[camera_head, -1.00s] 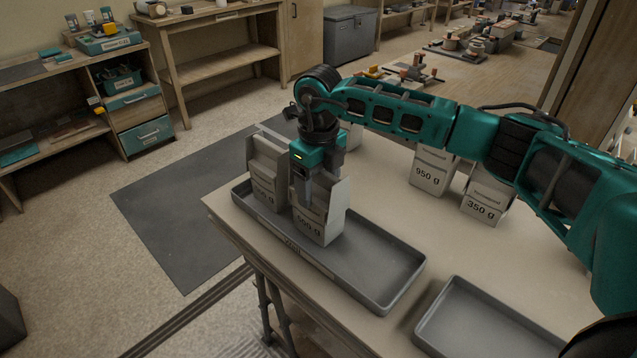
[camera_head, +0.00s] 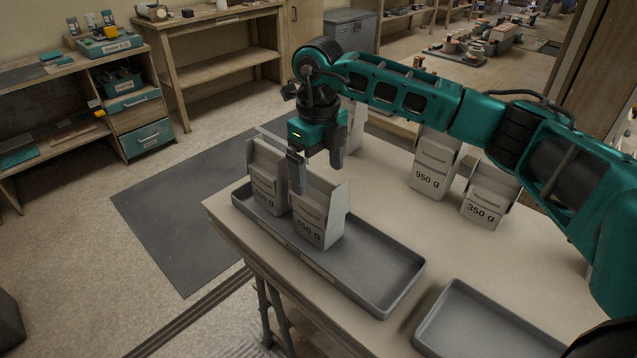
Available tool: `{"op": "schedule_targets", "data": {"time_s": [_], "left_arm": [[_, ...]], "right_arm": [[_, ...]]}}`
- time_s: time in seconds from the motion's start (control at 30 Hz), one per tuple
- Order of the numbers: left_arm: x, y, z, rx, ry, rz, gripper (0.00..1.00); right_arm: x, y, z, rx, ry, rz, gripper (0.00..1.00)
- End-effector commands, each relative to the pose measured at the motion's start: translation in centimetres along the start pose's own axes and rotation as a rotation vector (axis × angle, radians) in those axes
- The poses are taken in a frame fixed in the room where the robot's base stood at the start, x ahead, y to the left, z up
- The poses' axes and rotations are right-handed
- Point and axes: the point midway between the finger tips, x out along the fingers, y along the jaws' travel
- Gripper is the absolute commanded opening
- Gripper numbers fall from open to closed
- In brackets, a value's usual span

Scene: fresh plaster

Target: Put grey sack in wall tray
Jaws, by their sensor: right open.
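The wall tray (camera_head: 375,275) is a long dark grey tray on the table, with a label on its front rim. Two grey sacks stand upright in its left part: one (camera_head: 265,180) at the far left, and one marked like 550 g (camera_head: 318,222) beside it. My right gripper (camera_head: 317,177) is open just above the second sack, with its fingers at the sack's top edge and nothing gripped. Two more sacks stand on the table behind, marked 950 g (camera_head: 432,172) and 350 g (camera_head: 484,205). My left gripper is not in view.
A second grey tray (camera_head: 490,325) stands empty at the table's front right. Another pale sack (camera_head: 355,125) is partly hidden behind my right gripper. The right part of the wall tray is bare, and the table between the trays and rear sacks is clear.

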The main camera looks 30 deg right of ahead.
Motion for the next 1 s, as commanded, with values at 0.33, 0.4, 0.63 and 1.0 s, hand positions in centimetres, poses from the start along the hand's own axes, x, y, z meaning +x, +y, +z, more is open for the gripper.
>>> {"op": "schedule_targets", "data": {"time_s": [0.33,0.4,0.63,1.0], "left_arm": [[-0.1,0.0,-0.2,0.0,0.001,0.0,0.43],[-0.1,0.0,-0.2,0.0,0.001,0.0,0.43],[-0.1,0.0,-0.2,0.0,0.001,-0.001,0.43],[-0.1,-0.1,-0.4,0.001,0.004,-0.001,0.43]], "right_arm": [[-6.3,0.0,0.0,0.001,-0.001,-0.001,0.95],[-6.9,-0.1,0.0,0.001,-0.001,-0.001,0.95],[-7.3,0.0,0.0,0.001,0.0,0.0,0.95],[-7.2,0.0,0.0,0.001,0.0,0.0,0.95]]}}
